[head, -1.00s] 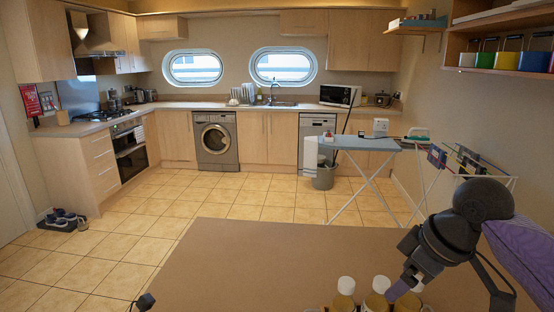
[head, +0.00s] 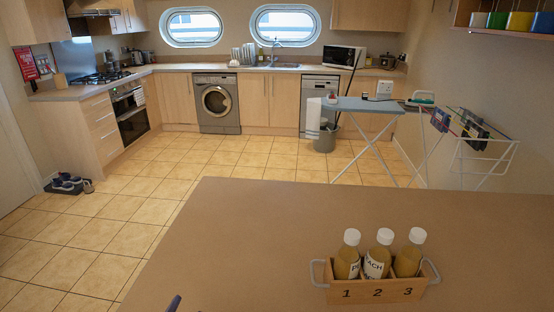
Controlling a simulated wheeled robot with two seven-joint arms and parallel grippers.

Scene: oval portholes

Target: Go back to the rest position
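A wooden caddy (head: 376,293) with grey side handles and the numbers 1, 2, 3 on its front stands on the brown tabletop (head: 240,240). Three yellowish bottles with white caps stand upright in it: the left bottle (head: 347,262) above 1, the middle bottle (head: 378,260) above 2, the right bottle (head: 409,260) above 3. The middle label reads partly "PEACH"; the right bottle shows no readable label. A small dark blue tip, likely of my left gripper (head: 174,303), shows at the bottom edge; the rest is out of frame. My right gripper is not in view.
The tabletop is clear around the caddy. Beyond it, an ironing board (head: 370,105) and a drying rack (head: 475,135) stand on the tiled floor, with a grey bucket (head: 325,138) beside them. A shoe tray (head: 68,185) lies at the left.

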